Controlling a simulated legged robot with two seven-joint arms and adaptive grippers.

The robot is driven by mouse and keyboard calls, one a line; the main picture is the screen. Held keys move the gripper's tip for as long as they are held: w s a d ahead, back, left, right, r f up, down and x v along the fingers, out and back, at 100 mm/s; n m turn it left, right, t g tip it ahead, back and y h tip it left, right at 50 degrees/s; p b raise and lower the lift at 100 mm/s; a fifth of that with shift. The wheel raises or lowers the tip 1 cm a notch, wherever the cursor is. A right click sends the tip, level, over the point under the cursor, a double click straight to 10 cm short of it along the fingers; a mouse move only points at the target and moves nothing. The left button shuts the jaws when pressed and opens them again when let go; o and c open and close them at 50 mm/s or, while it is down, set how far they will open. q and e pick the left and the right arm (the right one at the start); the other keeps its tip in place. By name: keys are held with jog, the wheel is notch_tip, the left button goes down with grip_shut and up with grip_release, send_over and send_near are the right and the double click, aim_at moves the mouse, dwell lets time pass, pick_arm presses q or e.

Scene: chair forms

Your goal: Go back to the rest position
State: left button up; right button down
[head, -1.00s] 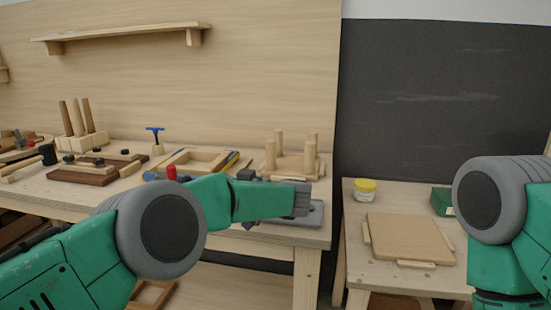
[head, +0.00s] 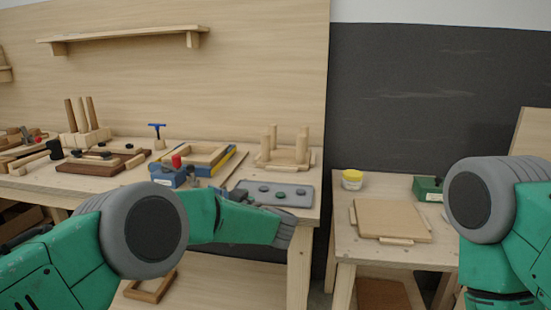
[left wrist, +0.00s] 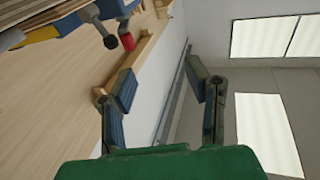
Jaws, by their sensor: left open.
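My left arm comes in from the left in the head view.
The workbench (head: 120,180) holds a grey tray (head: 303,196), a blue vise with a red knob (head: 168,176), a pegged wooden base (head: 285,158) and dark boards (head: 95,164). A lower table (head: 350,245) holds a flat board (head: 390,220), a yellow-lidded jar (head: 352,180) and a green box (head: 428,187).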

pick_arm(q)
jog(key=s+f+m+t+h, duration=0.25)
jog(key=f+m+h, duration=0.3)
jog(key=f, duration=0.45)
jog(key=s+f+m+t+h, duration=0.25)
jog(key=f+m+h, duration=0.3)
jog(key=f, duration=0.35)
jog(key=s+a+f+m+g+h, duration=0.2)
jog(key=s+a+f+h, duration=0.1)
jog(key=s+f, duration=0.55)
jog(key=s+a+f+g+h, duration=0.1)
jog(key=s+g, duration=0.3)
jog(key=s, duration=0.8)
jog(key=s+a+f+g+h, duration=0.1)
jog(key=s+a+g, duration=0.3)
jog(key=s, duration=0.8)
jog(key=s+a+f+g, duration=0.2)
jog(key=s+a+g, duration=0.1)
jog(key=s, duration=0.9)
jog(key=shift+s+n+g+h, duration=0.2)
jog(key=shift+n+g+h, duration=0.2)
